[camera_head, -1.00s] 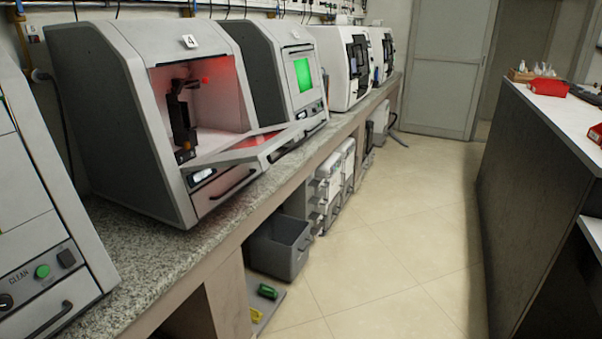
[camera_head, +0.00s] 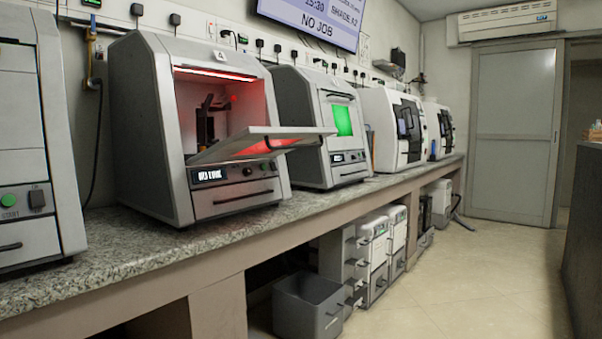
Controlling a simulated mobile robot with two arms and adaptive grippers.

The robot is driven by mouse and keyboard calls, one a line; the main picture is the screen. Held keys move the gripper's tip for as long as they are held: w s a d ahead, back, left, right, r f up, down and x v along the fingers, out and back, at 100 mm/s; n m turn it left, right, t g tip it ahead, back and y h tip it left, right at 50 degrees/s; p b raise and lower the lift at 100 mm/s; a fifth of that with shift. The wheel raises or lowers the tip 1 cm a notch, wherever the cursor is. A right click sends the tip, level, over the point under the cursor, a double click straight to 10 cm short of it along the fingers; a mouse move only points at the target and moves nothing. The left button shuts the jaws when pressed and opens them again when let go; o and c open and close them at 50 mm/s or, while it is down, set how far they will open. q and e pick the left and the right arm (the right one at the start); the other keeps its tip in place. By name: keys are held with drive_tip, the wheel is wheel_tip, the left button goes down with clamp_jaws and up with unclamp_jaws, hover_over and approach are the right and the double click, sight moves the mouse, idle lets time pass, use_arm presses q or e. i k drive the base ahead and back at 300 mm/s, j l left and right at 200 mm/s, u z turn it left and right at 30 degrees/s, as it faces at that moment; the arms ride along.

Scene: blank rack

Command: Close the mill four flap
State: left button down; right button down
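Mill four (camera_head: 148,120) is a grey machine with a "4" label (camera_head: 221,57) on top, standing on the granite counter at the left. Its flap (camera_head: 262,141) is open, hinged at the bottom of the opening and sticking out toward the aisle, close to level. The inside glows red, and a dark spindle part (camera_head: 205,122) shows in it. Below the flap are a small lit display (camera_head: 209,175), knobs and a drawer with a dark handle. Neither of my grippers is in view.
The granite counter (camera_head: 130,262) runs along the left wall. Another mill (camera_head: 22,140) stands at the near left; one with a green window (camera_head: 342,120) and white machines (camera_head: 390,125) stand beyond. A grey bin (camera_head: 308,305) sits below. The tiled floor (camera_head: 470,280) is clear.

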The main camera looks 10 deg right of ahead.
sight(230, 149)
drive_tip(key=i+u, duration=0.35)
drive_tip(key=i+l+u, duration=0.35)
drive_tip(key=i, duration=0.15)
